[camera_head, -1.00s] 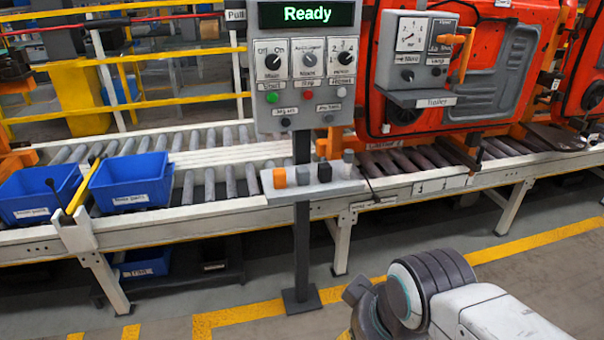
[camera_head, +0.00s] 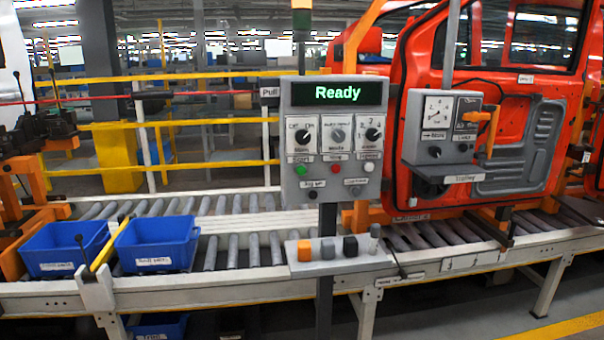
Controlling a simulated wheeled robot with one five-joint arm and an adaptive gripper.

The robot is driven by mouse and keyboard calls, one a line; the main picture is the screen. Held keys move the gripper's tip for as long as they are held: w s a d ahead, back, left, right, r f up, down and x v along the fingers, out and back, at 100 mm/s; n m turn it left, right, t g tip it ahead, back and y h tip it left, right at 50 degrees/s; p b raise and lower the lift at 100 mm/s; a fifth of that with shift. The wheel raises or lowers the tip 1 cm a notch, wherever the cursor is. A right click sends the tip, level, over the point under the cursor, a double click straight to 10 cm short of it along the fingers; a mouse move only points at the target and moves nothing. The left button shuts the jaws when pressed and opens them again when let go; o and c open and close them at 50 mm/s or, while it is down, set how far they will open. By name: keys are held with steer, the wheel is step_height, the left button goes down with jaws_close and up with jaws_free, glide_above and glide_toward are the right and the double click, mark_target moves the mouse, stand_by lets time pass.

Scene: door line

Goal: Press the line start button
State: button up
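The grey control panel (camera_head: 350,154) stands on a dark post in the middle of the head view. Its display (camera_head: 337,92) reads "Ready" in green. The green button (camera_head: 301,170), under a label that seems to read "Start", sits at the panel's left. A red button (camera_head: 334,169) is in the middle and a pale one (camera_head: 368,167) at the right. Three rotary knobs are above them, and dark buttons (camera_head: 313,194) are below. Nothing touches the panel. My gripper is not in view.
A roller conveyor (camera_head: 235,250) runs across behind the post, with two blue bins (camera_head: 158,243) at left. A small shelf (camera_head: 345,262) with several small blocks juts out below the panel. A grey trolley box (camera_head: 440,132) and a red car door (camera_head: 545,130) stand right.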

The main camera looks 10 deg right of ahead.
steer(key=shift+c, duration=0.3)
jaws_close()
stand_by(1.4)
